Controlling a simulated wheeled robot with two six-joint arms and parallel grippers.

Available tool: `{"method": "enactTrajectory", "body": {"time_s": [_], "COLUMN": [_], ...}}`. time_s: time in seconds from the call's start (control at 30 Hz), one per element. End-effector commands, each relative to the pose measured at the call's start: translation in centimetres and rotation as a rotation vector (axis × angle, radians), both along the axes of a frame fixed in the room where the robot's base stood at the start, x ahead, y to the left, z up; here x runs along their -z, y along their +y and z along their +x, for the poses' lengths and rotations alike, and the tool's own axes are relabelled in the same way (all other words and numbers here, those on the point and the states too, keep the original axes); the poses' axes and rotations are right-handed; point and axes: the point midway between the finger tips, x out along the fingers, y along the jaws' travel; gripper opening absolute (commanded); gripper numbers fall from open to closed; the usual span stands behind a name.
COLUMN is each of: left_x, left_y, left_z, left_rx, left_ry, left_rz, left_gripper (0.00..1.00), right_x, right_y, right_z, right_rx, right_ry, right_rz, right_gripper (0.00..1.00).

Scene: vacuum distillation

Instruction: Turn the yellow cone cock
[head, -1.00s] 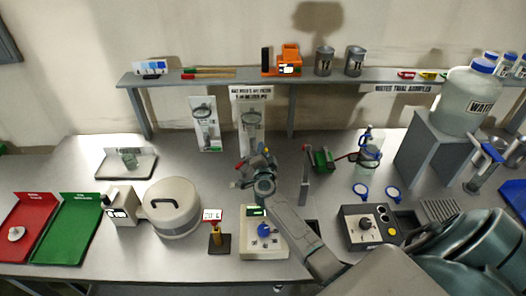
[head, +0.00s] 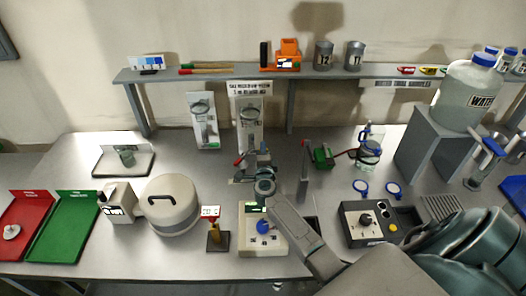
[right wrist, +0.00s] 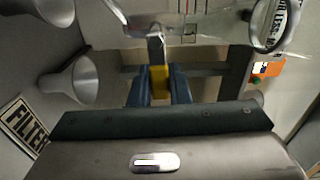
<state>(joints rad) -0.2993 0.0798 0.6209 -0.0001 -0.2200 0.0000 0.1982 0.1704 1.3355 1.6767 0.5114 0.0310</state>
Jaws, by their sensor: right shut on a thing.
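The yellow cone cock (right wrist: 160,80) shows in the right wrist view, between the two blue fingers of my right gripper (right wrist: 159,92). The gripper is shut on it. A metal stem rises from the cock toward clear glassware (right wrist: 195,22) with dark and red markings. In the head view my right gripper (head: 254,163) is at the middle of the bench, in front of the white picture panels. There the cock is hidden behind the gripper and wrist. My left gripper is not in view.
A grey post (head: 303,172) stands close right of my right gripper, with a green device (head: 323,156) beyond it. A round lidded vessel (head: 172,205) is to the left. A control box (head: 367,222) is at right. A shelf (head: 220,77) runs along the back.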

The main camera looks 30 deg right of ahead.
Motion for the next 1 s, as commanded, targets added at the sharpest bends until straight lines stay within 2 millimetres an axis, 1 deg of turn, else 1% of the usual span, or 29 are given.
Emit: {"method": "enactTrajectory", "body": {"time_s": [0.2,0.6,0.63,0.7,0.73,1.0], "left_x": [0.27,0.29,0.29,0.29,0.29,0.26], "left_y": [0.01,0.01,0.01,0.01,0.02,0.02], "left_z": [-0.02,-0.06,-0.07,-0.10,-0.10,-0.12], "left_rx": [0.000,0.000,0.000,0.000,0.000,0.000], "left_ry": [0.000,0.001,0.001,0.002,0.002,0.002], "left_rz": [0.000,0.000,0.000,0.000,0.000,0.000], "left_gripper": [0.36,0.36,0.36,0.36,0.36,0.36], "right_x": [0.36,0.44,0.44,0.43,0.42,0.24], "right_y": [0.01,0.05,0.05,0.05,0.04,0.01], "right_z": [-0.05,-0.08,-0.08,-0.07,-0.07,-0.03], "right_rx": [0.000,0.000,0.000,0.000,0.000,0.000], "right_ry": [-0.024,-0.027,-0.027,-0.026,-0.027,-0.028], "right_rz": [0.043,0.052,0.052,0.051,0.050,0.047], "right_gripper": [0.00,0.00,0.20,0.34,0.38,0.38]}}
